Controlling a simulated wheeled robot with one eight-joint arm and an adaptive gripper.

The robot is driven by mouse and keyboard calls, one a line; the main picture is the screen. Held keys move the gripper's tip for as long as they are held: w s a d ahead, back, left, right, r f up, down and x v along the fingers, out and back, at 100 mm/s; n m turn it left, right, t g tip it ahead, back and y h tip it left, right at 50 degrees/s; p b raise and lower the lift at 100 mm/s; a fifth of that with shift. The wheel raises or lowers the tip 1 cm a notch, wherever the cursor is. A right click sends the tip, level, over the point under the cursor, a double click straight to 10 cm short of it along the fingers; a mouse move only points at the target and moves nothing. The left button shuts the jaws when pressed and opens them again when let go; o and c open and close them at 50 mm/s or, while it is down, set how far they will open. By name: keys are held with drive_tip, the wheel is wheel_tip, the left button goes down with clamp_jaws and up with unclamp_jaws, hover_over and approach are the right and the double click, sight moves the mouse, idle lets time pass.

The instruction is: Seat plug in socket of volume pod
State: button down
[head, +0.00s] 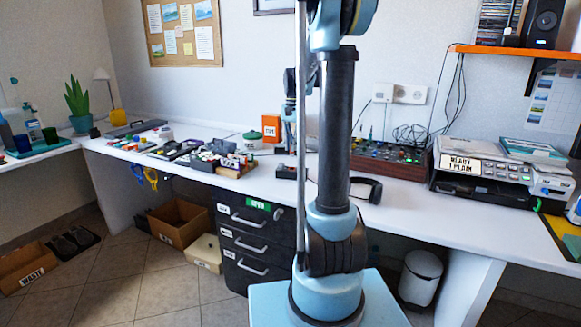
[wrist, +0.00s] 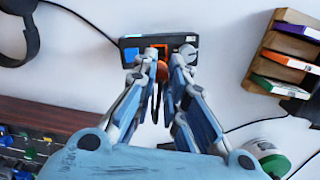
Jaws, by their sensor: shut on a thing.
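The volume pod is a small black box (wrist: 190,41) at the top of the wrist view, with a blue patch on its left and an orange-edged socket (wrist: 158,46) in its middle. It appears in the head view as a dark box (head: 286,173) on the bench. My gripper (wrist: 160,68) is shut on the plug, a small orange-red piece (wrist: 162,74) with a dark cord hanging below it. The plug is at or just before the socket; the fingers hide whether it is in. In the head view my arm column partly hides my gripper (head: 291,146).
A headset (head: 365,190) lies right of the pod on the white bench. A mixer panel (head: 390,158) stands behind it. A wooden rack with coloured cases (wrist: 285,55) and a green-lidded tub (wrist: 265,152) are to the right in the wrist view. Loose cables cross the bench.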

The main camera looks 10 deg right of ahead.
sight(292, 155)
drive_tip(key=shift+f, duration=3.55)
drive_tip(key=c, duration=1.9)
unclamp_jaws()
